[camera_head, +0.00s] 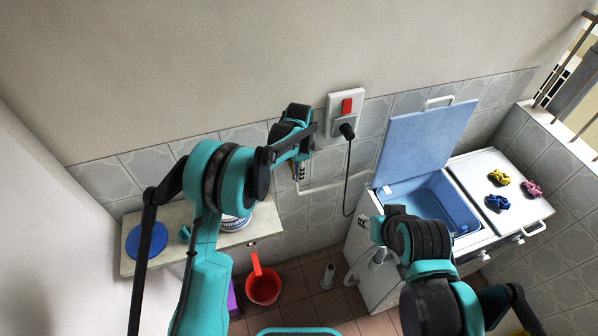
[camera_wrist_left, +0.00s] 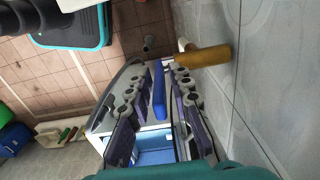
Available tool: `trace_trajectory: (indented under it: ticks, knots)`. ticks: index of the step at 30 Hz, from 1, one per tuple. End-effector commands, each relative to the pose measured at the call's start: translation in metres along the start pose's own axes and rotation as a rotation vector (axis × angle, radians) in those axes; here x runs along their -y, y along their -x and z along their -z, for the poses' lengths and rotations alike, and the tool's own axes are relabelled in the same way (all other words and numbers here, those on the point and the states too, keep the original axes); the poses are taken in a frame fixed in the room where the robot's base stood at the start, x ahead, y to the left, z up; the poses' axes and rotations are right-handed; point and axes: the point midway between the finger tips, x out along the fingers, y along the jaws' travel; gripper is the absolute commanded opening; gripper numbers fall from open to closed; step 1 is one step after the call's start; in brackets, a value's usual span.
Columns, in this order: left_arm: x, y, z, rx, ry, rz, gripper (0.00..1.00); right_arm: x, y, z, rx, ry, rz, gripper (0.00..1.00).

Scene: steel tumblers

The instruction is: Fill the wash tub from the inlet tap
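The wash tub (camera_head: 430,203) is a blue basin in the left half of the white washing machine (camera_head: 372,290), with its blue lid (camera_head: 425,140) raised. In the left wrist view the tub (camera_wrist_left: 155,146) shows between my fingers. The brass inlet tap (camera_wrist_left: 205,57) sticks out from the tiled wall, beside and beyond the right-hand fingertip. I cannot tell whether they touch. My left gripper (camera_wrist_left: 160,78) is open and empty. In the head view it (camera_head: 300,158) is by the wall, left of the socket.
A socket with a red switch (camera_head: 346,106) and black plug is on the wall. A shelf (camera_head: 180,217) holds a blue lid and a tin. A red dipper (camera_head: 263,287) is on the floor. Colourful cloths (camera_head: 498,177) lie on the machine's right lid. A grey hose (camera_head: 360,262) hangs at its side.

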Motion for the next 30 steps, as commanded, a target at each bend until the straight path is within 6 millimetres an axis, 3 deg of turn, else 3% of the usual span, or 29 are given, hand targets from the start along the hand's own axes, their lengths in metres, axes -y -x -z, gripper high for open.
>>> trace_trajectory:
  ticks: [14, 30]
  knots:
    - [0.000, 0.000, -0.003, -0.032, 0.002, 0.000, 0.00, 0.000, -0.003, -0.002, 0.000, 0.000, 0.000, 0.40]
    - [0.001, -0.007, -0.021, -0.389, 0.005, 0.003, 0.00, 0.000, -0.037, -0.026, 0.000, 0.000, 0.000, 0.40]
